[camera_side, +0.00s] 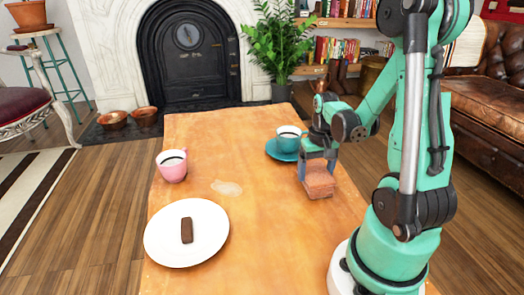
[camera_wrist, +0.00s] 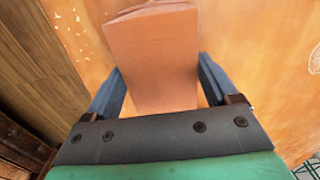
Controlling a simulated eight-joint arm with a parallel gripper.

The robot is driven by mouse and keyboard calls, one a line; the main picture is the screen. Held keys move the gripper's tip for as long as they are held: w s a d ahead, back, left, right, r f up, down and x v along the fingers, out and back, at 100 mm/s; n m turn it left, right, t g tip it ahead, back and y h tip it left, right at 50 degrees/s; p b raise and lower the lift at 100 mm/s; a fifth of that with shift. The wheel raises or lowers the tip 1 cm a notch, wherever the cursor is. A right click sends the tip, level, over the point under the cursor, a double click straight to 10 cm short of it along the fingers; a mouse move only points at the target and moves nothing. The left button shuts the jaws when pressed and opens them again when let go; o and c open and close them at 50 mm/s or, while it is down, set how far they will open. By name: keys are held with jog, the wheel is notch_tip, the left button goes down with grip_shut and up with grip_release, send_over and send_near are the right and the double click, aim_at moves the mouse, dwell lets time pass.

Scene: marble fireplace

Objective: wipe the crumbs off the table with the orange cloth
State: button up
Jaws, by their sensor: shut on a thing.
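The orange cloth (camera_side: 319,184) is a folded, thick pad at the right side of the wooden table (camera_side: 255,250). My gripper (camera_side: 317,171) is shut on it from above. In the wrist view the cloth (camera_wrist: 153,60) sits between the two blue fingers of my gripper (camera_wrist: 160,85). Its underside is hidden, so I cannot tell whether it touches the table. A pale patch (camera_side: 227,188), perhaps crumbs, lies mid-table, left of the cloth. Pale specks (camera_wrist: 72,38) show at upper left in the wrist view; I cannot tell whether they are crumbs or worn finish.
A pink cup (camera_side: 172,168) is at the table's left edge. A white plate (camera_side: 205,246) with a brown bar (camera_side: 187,230) is at front left. The front middle is clear.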

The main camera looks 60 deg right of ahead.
jog(key=shift+s+d, duration=1)
jog(key=shift+s, duration=0.05)
jog(key=shift+w+a, duration=2.75)
jog(key=shift+a, duration=0.05)
notch_tip(320, 180, up, 8)
